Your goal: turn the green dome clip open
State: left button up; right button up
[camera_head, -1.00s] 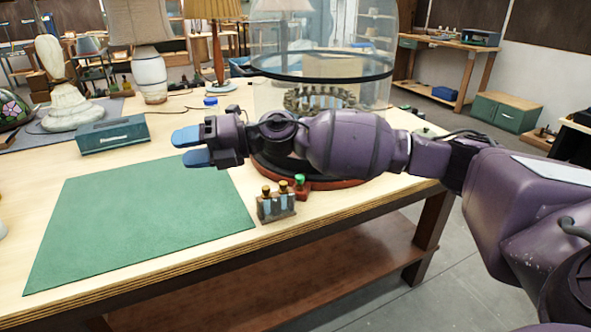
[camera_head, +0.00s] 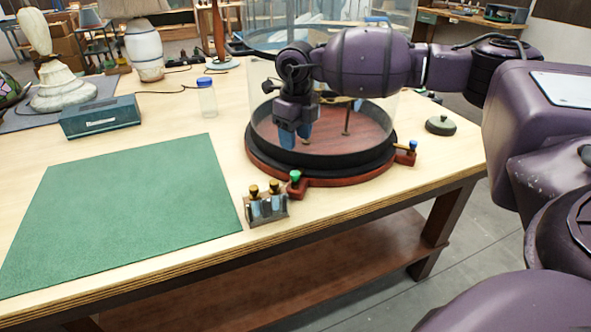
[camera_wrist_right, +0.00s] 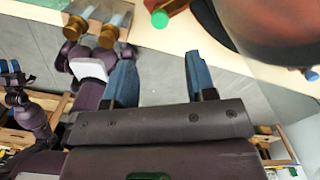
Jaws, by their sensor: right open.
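The green dome clip (camera_head: 295,176) is a small knob at the front left of the round red-brown dome base (camera_head: 338,182). It also shows at the top of the right wrist view (camera_wrist_right: 165,14), beyond the fingertips and apart from them. My right gripper (camera_head: 294,138) points down, above and behind the clip in the head view; whether it is in front of the clear glass dome (camera_head: 258,98) is hard to tell. Its blue fingers are apart and empty in the right wrist view (camera_wrist_right: 162,75). What looks like my left gripper (camera_wrist_right: 11,68) shows small at that view's left edge.
A small holder with two yellow-capped bottles (camera_head: 265,205) stands just left of the clip, near the table's front edge. A blue clip (camera_head: 411,148) sits at the base's right. A green mat (camera_head: 130,205) lies bare. A blue-lidded jar (camera_head: 207,97) stands behind it.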

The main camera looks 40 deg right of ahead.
aim_at(296, 174)
notch_tip(296, 174, down, 11)
jog(key=shift+s+b, duration=0.1)
jog(key=shift+b, duration=0.65)
jog(key=c, duration=0.9)
